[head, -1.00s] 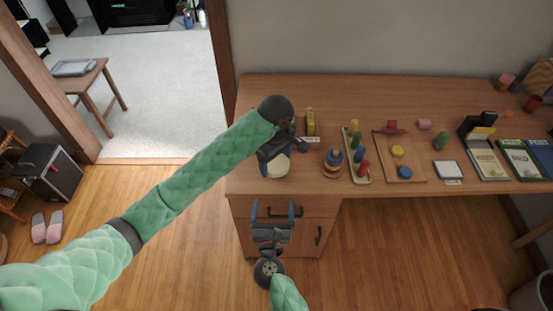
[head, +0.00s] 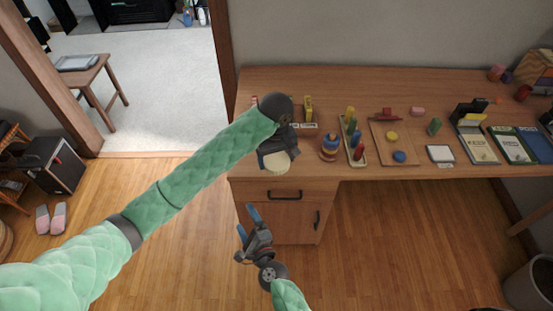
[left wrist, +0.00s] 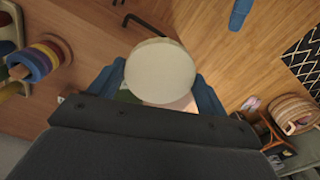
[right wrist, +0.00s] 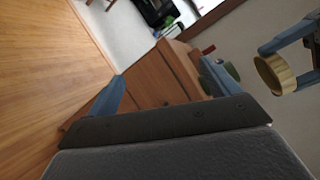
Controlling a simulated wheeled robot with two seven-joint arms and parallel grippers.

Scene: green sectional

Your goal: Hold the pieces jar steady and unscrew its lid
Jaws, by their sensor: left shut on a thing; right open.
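The pieces jar shows mostly as its round cream lid (head: 276,161) at the desk's front left edge. My right gripper (head: 247,222) is open and empty, lower and in front of the drawers, apart from the jar. In the right wrist view the lid (right wrist: 275,75) is at the right, outside my right fingers.
A ring stacker (head: 329,147), a peg board (head: 352,140) and a shape board (head: 382,158) stand right of the jar. Boxes (head: 475,146) are farther right. The desk drawers (head: 284,186) lie behind my right gripper. The floor in front is clear.

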